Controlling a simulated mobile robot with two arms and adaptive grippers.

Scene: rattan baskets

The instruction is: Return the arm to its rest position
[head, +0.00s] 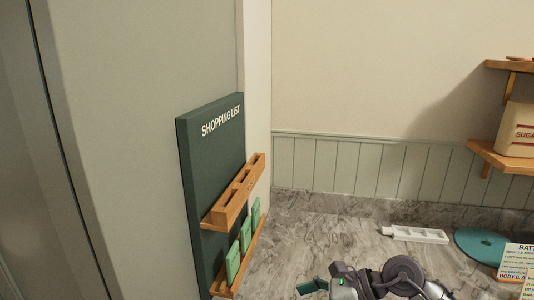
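One of my grippers (335,284) shows at the bottom edge of the head view, over the marble counter. Its arm comes in from the lower right, so I take it as my right one. A small dark green piece (311,286) is at its left end; I cannot tell whether this is a fingertip or a held thing. The fingers are small and cut off by the frame, so I cannot tell if they are open. My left gripper is not in view.
A dark green shopping list board (212,157) with a wooden rack (236,193) and green blocks (245,233) stands left of the arm. A sugar container (518,130) stands on a shelf (505,160).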

